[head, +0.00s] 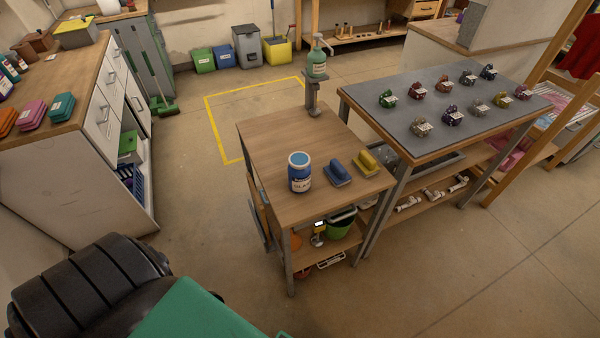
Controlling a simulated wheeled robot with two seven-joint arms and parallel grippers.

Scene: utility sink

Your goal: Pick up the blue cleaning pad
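The blue cleaning pad (337,173) lies on the small wooden table (275,135), near its front right part. It has a raised grip on top and a flat base. A similar yellow pad (367,162) lies just to its right. A blue-lidded jar (300,172) with a white label stands to its left, with a small gap between them. Neither of my grippers shows in the head view. Black and teal parts at the bottom left look like my own body.
A green pump bottle (317,62) stands on a post at the table's back corner. A grey-topped table (440,105) with several small labelled items adjoins on the right. Cabinets (95,130) stand at left. The floor in front of the table is clear.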

